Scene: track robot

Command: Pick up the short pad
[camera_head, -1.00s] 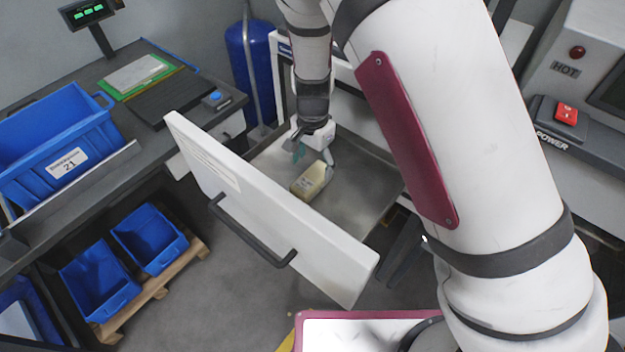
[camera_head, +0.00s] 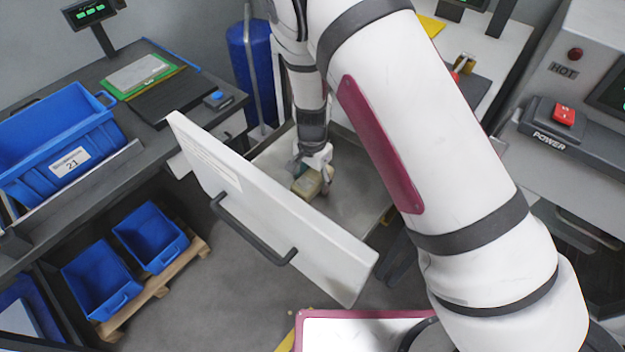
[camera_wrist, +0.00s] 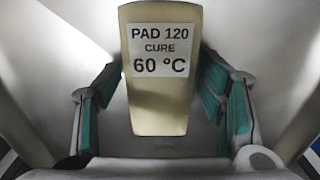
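A cream-coloured pad (camera_head: 307,187) lies on the metal floor of the open drawer (camera_head: 358,193). In the wrist view the pad (camera_wrist: 160,105) carries a white label reading "PAD 120 CURE 60 °C". It is the only pad I see. My gripper (camera_head: 314,174) is low over the pad and hides part of it.
The drawer's tall white front panel (camera_head: 260,205) with a black handle (camera_head: 250,232) stands before the pad. A dark bench with a blue bin (camera_head: 75,120) is at left. Smaller blue bins (camera_head: 150,236) sit on a pallet below. A machine marked "POWER" (camera_head: 550,142) is at right.

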